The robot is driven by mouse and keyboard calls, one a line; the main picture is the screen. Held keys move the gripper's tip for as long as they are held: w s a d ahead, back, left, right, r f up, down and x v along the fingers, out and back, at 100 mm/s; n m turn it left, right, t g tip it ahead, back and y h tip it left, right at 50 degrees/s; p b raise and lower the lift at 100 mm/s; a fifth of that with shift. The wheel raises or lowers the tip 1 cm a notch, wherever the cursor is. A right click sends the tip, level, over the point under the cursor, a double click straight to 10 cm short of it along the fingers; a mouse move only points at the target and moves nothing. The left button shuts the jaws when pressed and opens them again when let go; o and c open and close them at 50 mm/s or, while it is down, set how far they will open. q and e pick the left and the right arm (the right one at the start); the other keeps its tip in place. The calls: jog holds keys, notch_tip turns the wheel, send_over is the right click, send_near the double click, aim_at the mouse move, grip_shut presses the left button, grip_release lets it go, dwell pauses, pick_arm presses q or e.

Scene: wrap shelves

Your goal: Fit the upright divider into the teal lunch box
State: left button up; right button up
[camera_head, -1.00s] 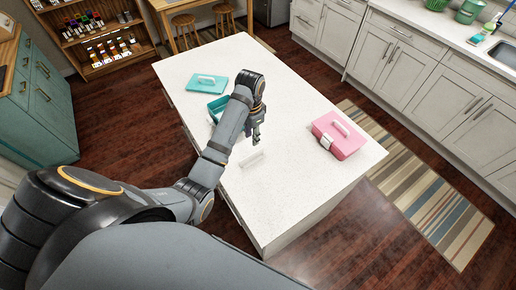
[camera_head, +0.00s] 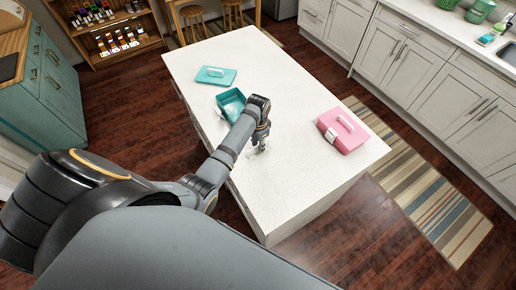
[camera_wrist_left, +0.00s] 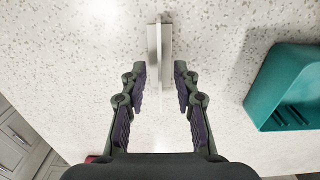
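The teal lunch box (camera_head: 222,107) stands open on the white island; its teal wall also shows at the right of the left wrist view (camera_wrist_left: 262,88), with slots inside. The whitish divider (camera_head: 254,151) stands on the counter on the near side of the box, apart from it. In the left wrist view the divider (camera_wrist_left: 153,45) is seen from above as a thin plate with a wider strip. My left gripper (camera_wrist_left: 160,75) is open, pointing down, with its fingertips either side of the divider's near part and visible gaps. The gripper (camera_head: 262,144) partly hides the divider in the head view.
A teal lid (camera_head: 215,76) with a handle lies beyond the box. A closed pink lunch box (camera_head: 343,131) stands at the right of the island (camera_head: 290,85). The counter between them is clear. The island's left edge runs close under my left arm.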

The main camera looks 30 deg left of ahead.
pick_arm(q)
jog(key=shift+c, duration=0.9)
grip_shut()
pick_arm(e)
jog(key=shift+w, duration=0.6)
pick_arm(q)
jog(key=shift+r, duration=0.1)
pick_arm(e)
jog(key=shift+a+f, duration=0.1)
jog(key=shift+f, duration=0.05)
